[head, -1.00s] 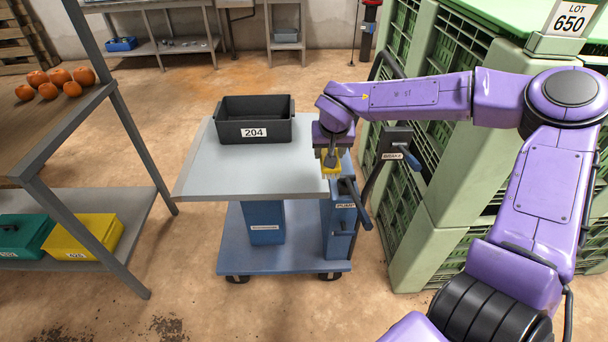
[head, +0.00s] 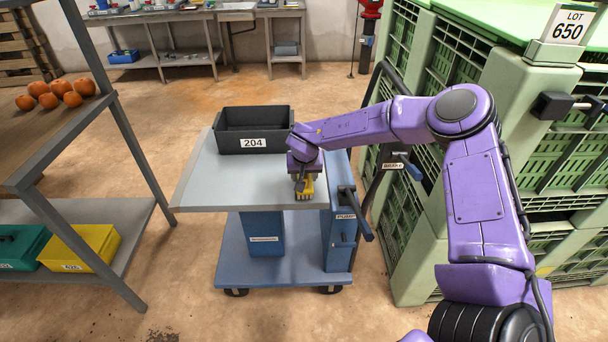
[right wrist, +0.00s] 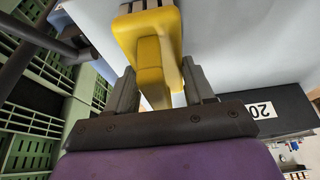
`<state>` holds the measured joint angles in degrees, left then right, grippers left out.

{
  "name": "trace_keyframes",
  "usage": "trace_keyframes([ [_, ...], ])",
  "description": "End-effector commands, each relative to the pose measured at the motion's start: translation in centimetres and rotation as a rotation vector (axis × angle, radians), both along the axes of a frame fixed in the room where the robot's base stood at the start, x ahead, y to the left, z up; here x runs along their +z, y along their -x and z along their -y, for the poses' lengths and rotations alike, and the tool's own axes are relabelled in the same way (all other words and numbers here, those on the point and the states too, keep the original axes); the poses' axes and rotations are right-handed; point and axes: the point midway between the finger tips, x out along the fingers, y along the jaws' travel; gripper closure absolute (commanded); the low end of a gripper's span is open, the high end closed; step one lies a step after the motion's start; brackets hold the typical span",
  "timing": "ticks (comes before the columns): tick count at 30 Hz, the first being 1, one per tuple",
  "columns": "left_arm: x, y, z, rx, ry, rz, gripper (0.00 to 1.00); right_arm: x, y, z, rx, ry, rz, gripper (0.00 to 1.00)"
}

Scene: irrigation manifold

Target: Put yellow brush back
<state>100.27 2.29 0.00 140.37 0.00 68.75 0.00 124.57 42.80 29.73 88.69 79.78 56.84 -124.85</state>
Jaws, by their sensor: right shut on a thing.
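The yellow brush (head: 305,189) is in my right gripper (head: 303,180), above the right front part of the grey lift-cart top (head: 235,188). In the right wrist view the yellow brush (right wrist: 150,45) sits between the two fingers of the right gripper (right wrist: 160,90), which are shut on its handle. Its dark-striped end points away from the gripper. I cannot tell whether the brush touches the cart top. My left gripper is not in view.
A black bin (head: 254,130) labelled 204 stands at the back of the cart top. Green crates (head: 420,190) rise close on the right, beside the cart's handle. A shelf at left holds oranges (head: 48,95), a yellow box (head: 80,248) and a green box (head: 22,246).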

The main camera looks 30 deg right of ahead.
Motion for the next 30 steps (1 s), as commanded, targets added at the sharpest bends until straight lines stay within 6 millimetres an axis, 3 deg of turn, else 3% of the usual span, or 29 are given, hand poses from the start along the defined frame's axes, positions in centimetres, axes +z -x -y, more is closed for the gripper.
trace_keyframes([
  [2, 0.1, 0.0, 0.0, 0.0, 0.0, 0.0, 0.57, -0.2, 0.0, 0.0, 0.0, 0.001, 0.0, 0.76],
  [3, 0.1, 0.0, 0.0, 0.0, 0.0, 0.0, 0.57, -0.3, 0.0, 0.0, 0.0, 0.001, 0.0, 0.38],
  [5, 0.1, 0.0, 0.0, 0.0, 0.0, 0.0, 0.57, -0.3, 0.0, 0.0, 0.0, 0.001, 0.0, 0.22],
  [15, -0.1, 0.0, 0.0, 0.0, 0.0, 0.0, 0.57, 0.2, 0.0, 0.0, -0.001, -0.001, 0.002, 0.22],
  [24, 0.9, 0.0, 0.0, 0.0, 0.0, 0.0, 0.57, 7.0, 2.3, -1.4, 0.0, -0.001, 0.004, 0.22],
  [30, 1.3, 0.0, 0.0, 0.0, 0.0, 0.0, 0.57, 10.4, 3.6, -2.2, 0.0, 0.0, 0.002, 0.22],
])
